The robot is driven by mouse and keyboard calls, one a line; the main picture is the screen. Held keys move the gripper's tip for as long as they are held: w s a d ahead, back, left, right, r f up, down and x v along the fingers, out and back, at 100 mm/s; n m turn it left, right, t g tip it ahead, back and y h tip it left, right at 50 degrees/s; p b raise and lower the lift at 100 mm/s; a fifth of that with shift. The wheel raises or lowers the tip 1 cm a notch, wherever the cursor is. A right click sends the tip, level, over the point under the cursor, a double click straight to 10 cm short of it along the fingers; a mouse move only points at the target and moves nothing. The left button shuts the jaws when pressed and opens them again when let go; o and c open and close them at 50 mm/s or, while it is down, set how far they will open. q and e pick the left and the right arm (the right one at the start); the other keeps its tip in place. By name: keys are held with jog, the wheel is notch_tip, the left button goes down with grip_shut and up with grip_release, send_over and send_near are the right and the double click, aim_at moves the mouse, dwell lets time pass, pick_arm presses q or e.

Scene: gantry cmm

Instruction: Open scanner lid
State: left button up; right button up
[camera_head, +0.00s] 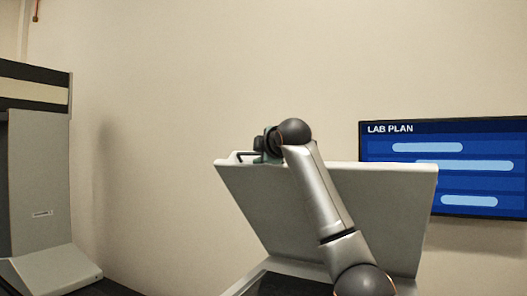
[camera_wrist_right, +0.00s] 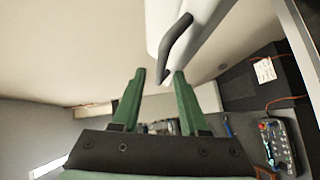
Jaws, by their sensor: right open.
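The scanner lid (camera_head: 395,215) stands raised and tilted in the head view, a pale grey panel with a white top edge. Its handle (camera_head: 243,154) shows at the left of that top edge. In the right wrist view the handle (camera_wrist_right: 176,45) is a dark bent bar on the white lid (camera_wrist_right: 160,18). My right gripper (camera_head: 264,143) is at the lid's top edge beside the handle, partly hidden by my wrist. In the wrist view its green fingers (camera_wrist_right: 159,74) are apart, with the handle just beyond their tips and nothing clamped. My left gripper is out of view.
A blue "LAB PLAN" screen (camera_head: 443,168) hangs on the wall behind the lid at right. A grey machine (camera_head: 40,185) stands at the far left. The wrist view shows a small box with knobs (camera_wrist_right: 277,145) and an orange cable (camera_wrist_right: 285,101) below.

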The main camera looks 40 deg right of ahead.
jog(key=b+v, duration=0.4)
jog(key=v, duration=0.8)
jog(key=shift+s, duration=0.15)
